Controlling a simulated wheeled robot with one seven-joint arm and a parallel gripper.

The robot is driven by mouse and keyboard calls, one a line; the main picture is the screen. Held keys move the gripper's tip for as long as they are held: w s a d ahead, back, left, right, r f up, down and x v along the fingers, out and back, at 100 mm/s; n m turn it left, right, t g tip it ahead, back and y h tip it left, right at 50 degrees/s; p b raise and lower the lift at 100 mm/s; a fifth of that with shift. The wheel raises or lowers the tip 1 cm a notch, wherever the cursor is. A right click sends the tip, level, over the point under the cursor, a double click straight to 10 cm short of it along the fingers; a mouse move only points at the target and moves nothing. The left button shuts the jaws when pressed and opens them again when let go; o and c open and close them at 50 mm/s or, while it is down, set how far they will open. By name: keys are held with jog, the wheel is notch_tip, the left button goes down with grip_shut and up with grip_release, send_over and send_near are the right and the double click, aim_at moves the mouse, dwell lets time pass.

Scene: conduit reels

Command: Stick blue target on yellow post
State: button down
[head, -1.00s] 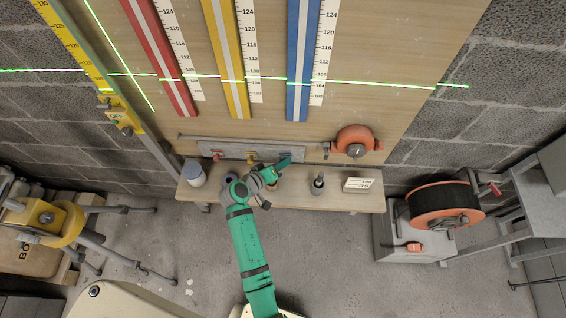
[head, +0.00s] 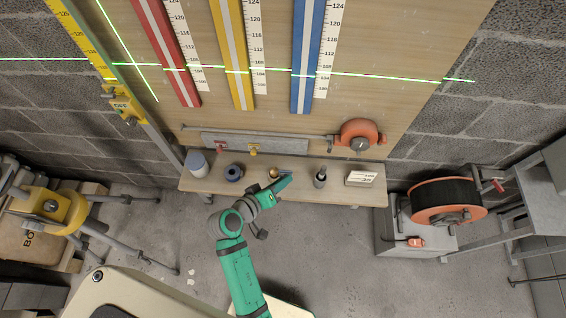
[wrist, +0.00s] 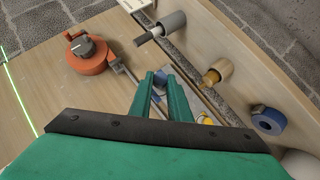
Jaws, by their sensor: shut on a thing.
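The yellow post (head: 238,60) stands on the wooden board between the red post (head: 168,55) and the blue post (head: 305,60). Each has a pale stripe along its middle. My gripper (head: 282,185) is low over the shelf, well below the posts. In the wrist view its fingers (wrist: 162,78) are shut on a small blue piece, the blue target (wrist: 160,83), mostly hidden between them. The red target (head: 219,146) and yellow target (head: 253,149) sit on the grey strip (head: 285,146).
The shelf (head: 340,193) holds a white-grey container (head: 197,164), a blue tape roll (head: 233,172), a dark-topped cylinder (head: 320,177) and a card (head: 361,178). An orange reel (head: 358,137) is at the strip's right. A green laser line (head: 400,77) crosses the posts.

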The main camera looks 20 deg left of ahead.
jog(key=s+d, duration=0.3)
jog(key=s, duration=1)
jog(key=shift+d, duration=0.4)
dwell(0.9)
dwell(0.5)
jog(key=shift+s, duration=0.1)
